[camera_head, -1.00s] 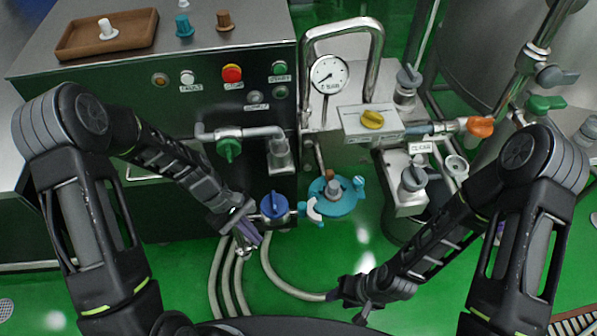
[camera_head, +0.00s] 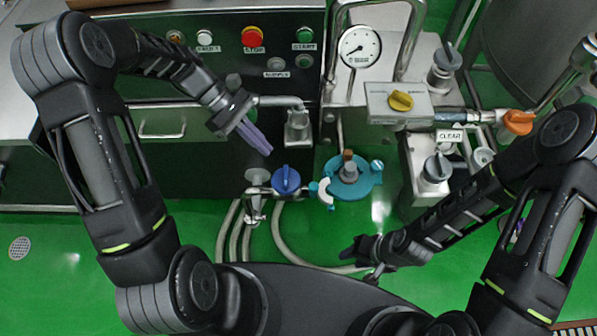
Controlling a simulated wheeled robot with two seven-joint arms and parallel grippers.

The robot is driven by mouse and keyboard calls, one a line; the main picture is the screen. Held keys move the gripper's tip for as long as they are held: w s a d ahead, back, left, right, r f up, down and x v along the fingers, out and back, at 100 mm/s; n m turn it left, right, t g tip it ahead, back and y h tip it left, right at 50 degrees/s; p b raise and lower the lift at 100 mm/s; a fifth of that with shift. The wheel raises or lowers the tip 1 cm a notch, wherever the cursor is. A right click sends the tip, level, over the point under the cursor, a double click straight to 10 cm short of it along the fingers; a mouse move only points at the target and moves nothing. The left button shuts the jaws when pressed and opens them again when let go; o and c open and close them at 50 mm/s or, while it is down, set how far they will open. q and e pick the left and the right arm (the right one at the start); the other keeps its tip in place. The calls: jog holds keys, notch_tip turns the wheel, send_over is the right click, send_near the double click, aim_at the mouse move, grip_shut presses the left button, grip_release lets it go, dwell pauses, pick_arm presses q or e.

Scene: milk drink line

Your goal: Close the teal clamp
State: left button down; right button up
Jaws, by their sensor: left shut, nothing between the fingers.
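The teal clamp (camera_head: 367,187) lies at the middle right of the head view, a round teal body around a grey and brown fitting. A white curved piece (camera_head: 326,191) with teal ends sits at its left side; I cannot tell whether the clamp is latched. My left gripper (camera_head: 268,150) has long purple-grey fingers, shut and empty. It hangs up and left of the clamp, above the blue-handled valve, apart from both. My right gripper (camera_head: 349,256) is dark and small in view, below the clamp near the hose. Its fingers are too unclear to read.
A blue valve handle (camera_head: 286,179) stands just left of the clamp. Pale hoses (camera_head: 300,254) curve over the green floor below. A pressure gauge (camera_head: 360,46), a yellow knob (camera_head: 400,100) and an orange handle (camera_head: 518,122) are above and right. A red button (camera_head: 252,36) is on the panel.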

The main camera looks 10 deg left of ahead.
pick_arm(q)
jog(key=p, duration=0.1)
send_near(320, 190)
jog(key=shift+s+a+f, duration=0.15)
jog(key=shift+a+f, duration=0.35)
jog(key=shift+a, duration=0.1)
jog(key=shift+s+a+f, duration=0.2)
jog(key=shift+a+f, duration=0.3)
jog(key=shift+a, duration=0.1)
jog(key=shift+s+d+p, duration=0.15)
jog(key=shift+d+p, duration=0.1)
jog(key=shift+d, duration=0.35)
jog(key=shift+s+d+p, duration=0.2)
jog(key=shift+d, duration=0.45)
jog(key=shift+s+d+f, duration=0.1)
jog(key=shift+s+d, duration=0.1)
jog(key=shift+d, duration=0.45)
jog(key=shift+d, duration=0.15)
